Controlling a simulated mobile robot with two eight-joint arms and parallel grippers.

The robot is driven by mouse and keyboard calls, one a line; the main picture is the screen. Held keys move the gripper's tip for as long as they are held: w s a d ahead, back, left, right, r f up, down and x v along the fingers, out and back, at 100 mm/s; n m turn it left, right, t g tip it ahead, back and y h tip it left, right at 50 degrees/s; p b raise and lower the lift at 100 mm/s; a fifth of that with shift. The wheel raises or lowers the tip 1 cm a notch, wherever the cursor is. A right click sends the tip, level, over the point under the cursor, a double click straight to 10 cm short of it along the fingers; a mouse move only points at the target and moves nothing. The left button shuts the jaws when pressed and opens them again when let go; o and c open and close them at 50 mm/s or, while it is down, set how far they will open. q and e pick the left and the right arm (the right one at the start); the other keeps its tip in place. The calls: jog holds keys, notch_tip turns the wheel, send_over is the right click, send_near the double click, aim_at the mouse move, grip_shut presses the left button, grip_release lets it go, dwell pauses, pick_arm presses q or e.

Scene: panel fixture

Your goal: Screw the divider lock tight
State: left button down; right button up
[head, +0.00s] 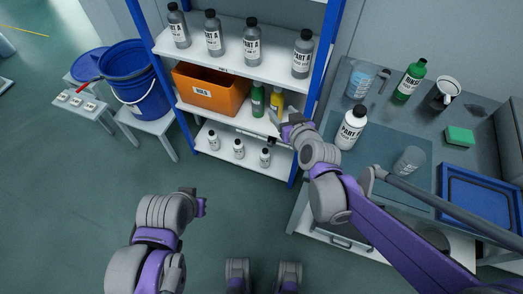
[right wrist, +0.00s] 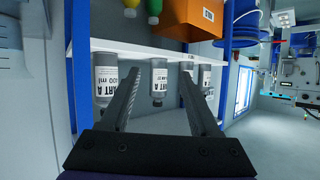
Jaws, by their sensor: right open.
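I cannot make out a divider lock for certain in either view. My right gripper (head: 274,126) is at the front edge of the middle shelf (head: 225,116), right of the orange bin. A small dark part shows just below it at the shelf edge, too small to identify. In the right wrist view the right gripper (right wrist: 160,72) is open, with its two fingers apart and nothing held. That view is upside down; a small grey bottle (right wrist: 158,88) shows beyond and between the fingers. My left arm is low at the left, and its gripper (head: 202,206) shows too little to judge.
An orange bin (head: 211,90), a green bottle (head: 258,100) and a yellow bottle (head: 277,102) stand on the middle shelf. A blue rack post (head: 325,75) is close to the right arm. The workbench at right holds a white bottle (head: 351,128) and a blue tray (head: 482,190).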

jog(key=w+a+f+t+b, duration=0.3)
jog(key=w+a+f, duration=0.3)
jog(key=w, duration=0.2)
jog(key=m+t+h+b, duration=0.2)
jog(key=m+h+b, duration=0.5)
jog(key=h, duration=0.3)
send_near(270, 146)
jog(key=x, duration=0.8)
jog(key=shift+a, duration=0.1)
grip_shut()
